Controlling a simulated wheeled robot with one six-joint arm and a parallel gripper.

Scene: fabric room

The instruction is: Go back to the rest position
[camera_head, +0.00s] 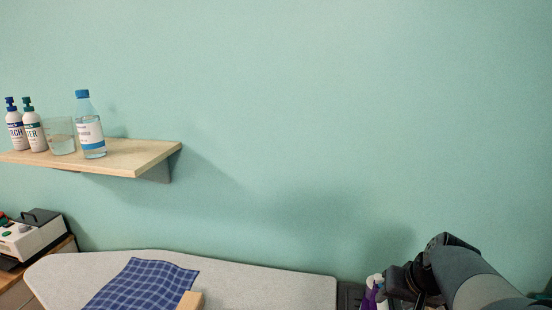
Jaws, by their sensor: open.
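My gripper (394,283) is at the lower right, at the end of my dark grey arm. It is beside the right end of the ironing board. White and purple items, perhaps bottles (375,292), show just left of it and are partly cut off by the frame's bottom edge. The fingertips are small and dark, and I see nothing held between them.
A grey ironing board (260,282) holds a blue checked cloth (142,284) and a wooden block (190,301). A wall shelf (125,155) at left carries bottles and a glass. A white machine (30,237) stands lower left. The wall area above the board is clear.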

